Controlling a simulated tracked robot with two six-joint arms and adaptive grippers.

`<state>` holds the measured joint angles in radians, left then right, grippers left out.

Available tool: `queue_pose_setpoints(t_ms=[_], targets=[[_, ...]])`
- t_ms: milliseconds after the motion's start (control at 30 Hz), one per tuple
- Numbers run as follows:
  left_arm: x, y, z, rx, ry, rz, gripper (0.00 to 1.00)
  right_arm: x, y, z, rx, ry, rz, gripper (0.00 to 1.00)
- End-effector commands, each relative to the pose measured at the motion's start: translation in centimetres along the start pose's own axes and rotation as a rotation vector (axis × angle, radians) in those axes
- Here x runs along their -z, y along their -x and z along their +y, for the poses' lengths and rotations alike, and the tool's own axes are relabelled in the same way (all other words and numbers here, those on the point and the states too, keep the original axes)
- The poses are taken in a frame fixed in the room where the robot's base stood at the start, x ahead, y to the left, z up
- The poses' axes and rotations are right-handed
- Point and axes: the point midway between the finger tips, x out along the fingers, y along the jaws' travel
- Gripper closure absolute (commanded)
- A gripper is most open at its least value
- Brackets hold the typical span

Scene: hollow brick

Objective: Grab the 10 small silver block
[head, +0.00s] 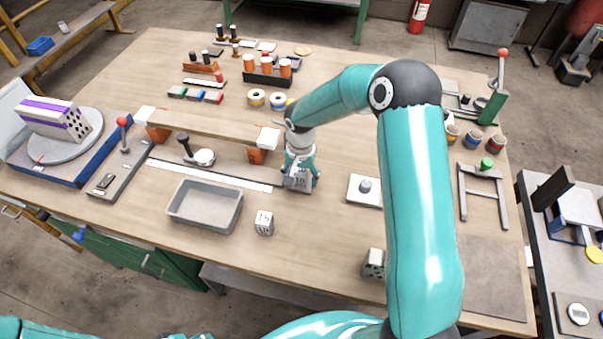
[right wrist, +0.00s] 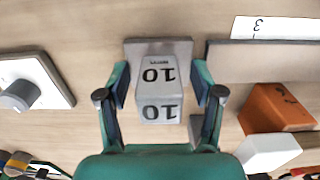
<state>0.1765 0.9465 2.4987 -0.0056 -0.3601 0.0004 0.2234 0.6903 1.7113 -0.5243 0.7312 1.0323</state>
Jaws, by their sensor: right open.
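The small silver block marked 10 (right wrist: 158,92) stands between the two fingers of my right gripper (right wrist: 160,78) in the right wrist view. The fingers are open, one on each side, with a narrow gap visible at the right. In the head view the silver block (head: 299,183) shows just below my right gripper (head: 300,172), on the table right of the ruler strip's end. Its upper part is partly hidden by the gripper there. My left gripper is not in view.
A grey tray (head: 205,207) and a pale marked cube (head: 264,223) stand to the left and front. A square plate with a knob (head: 365,190) lies to the right. A raised wooden beam on orange supports (head: 213,126) stands behind. A holed block (head: 373,264) sits near the front edge.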

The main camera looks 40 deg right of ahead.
Motion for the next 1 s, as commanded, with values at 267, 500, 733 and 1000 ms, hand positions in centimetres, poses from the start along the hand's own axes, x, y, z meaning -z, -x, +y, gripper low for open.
queue_pose_setpoints(t_ms=[267,500,733,1000], targets=[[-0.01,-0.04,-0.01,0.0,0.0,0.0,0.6,0.02,0.03,-0.01,0.0,0.0,0.001,0.57],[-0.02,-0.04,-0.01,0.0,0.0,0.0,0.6,0.03,0.06,-0.01,0.001,0.0,0.001,0.97],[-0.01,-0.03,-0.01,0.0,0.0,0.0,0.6,0.07,0.13,-0.01,0.002,-0.001,0.002,1.0],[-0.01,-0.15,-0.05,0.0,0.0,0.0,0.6,0.15,0.69,0.03,0.003,-0.002,0.004,1.0]])
